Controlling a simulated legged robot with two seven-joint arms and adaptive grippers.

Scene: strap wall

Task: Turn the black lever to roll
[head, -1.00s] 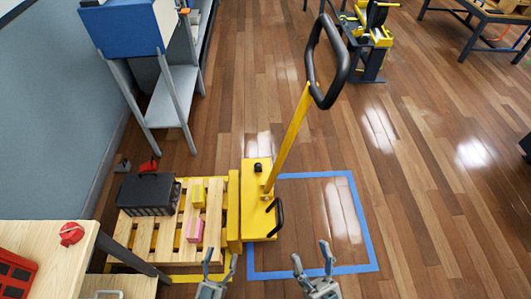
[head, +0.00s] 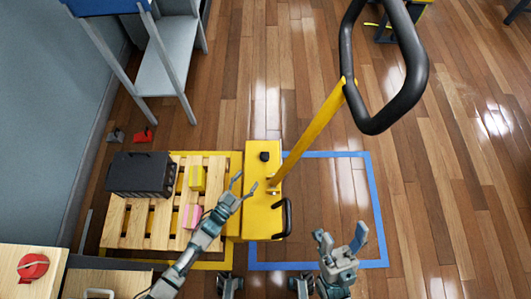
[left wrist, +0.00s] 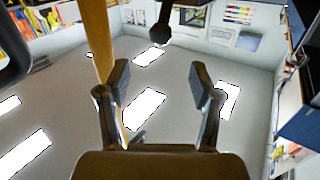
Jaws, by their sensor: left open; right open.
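The yellow machine (head: 262,215) stands in the middle of the head view with a slanted yellow pole (head: 315,130) and a large black loop handle (head: 345,60). A small black knob (head: 264,156) sits on its top. A curved black bar (head: 287,218) is on its right side. I cannot tell which of these is the lever. My left gripper (head: 244,186) is open and empty over the machine's left edge, nearer me than the knob. It also shows in the left wrist view (left wrist: 160,90), beside the yellow pole (left wrist: 97,35). My right gripper (head: 341,240) is open and empty over the blue-taped floor area.
A wooden pallet (head: 150,225) left of the machine carries a black case (head: 138,178), a yellow block (head: 197,178) and a pink block (head: 191,217). A wooden table (head: 25,258) with a red object is at front left.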

